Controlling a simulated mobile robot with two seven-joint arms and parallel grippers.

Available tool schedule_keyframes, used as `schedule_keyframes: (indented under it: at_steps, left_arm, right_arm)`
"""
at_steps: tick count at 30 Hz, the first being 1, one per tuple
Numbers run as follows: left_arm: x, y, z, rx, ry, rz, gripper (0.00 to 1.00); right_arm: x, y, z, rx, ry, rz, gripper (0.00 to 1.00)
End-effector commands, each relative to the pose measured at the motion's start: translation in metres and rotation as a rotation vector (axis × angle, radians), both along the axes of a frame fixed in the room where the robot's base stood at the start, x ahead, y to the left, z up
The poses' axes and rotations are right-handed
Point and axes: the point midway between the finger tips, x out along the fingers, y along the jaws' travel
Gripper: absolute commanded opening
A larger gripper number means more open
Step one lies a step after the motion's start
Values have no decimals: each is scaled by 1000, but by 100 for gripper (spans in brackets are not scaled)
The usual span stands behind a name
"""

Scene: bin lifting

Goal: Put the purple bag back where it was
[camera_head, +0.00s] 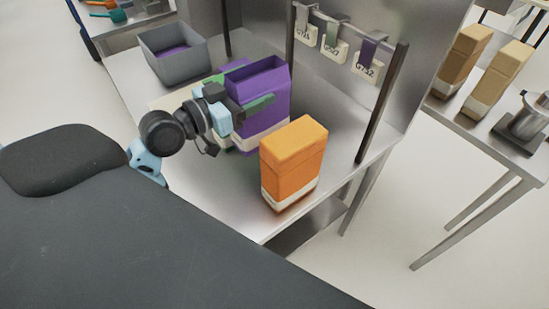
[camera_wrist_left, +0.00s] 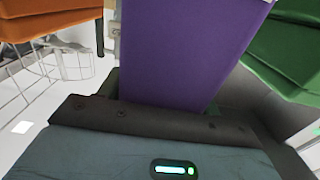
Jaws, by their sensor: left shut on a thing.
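The purple bag (camera_head: 268,88) is upright with an open top and a white band low on its side. It is on or just above the metal table, between a green bag and the orange bag (camera_head: 293,155); I cannot tell if its base touches. My left gripper (camera_head: 256,103) reaches in from the left and is shut on the purple bag's upper part. In the left wrist view the purple bag (camera_wrist_left: 185,50) fills the middle, between the fingers. The green bag (camera_wrist_left: 290,45) is mostly hidden behind the gripper in the head view. My right gripper is not in view.
A grey bin (camera_head: 172,52) with something purple inside stands at the table's back left. Labelled tags (camera_head: 335,47) hang from a rail behind the bags. A second table (camera_head: 480,140) at right holds tan bags. Bare table (camera_head: 345,130) lies right of the orange bag.

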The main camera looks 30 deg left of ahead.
Motion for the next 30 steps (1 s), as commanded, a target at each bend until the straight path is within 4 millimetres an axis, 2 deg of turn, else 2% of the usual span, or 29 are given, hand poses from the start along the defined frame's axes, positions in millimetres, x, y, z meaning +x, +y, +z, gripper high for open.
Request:
schedule_keyframes:
  at_steps: [2,7,15,23,30]
  left_arm:
    - [-1,0,-1,-2,-9,2,32]
    - [-1,0,-3,-1,-13,3,32]
    - [-1,1,-43,-3,-7,3,32]
    - [0,1,-49,-1,-13,3,32]
    - [-1,0,-84,-2,-5,3,32]
  right_arm:
    - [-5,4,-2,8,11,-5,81]
    - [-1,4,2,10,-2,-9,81]
    - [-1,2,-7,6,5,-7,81]
    - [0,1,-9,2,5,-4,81]
    - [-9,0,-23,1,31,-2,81]
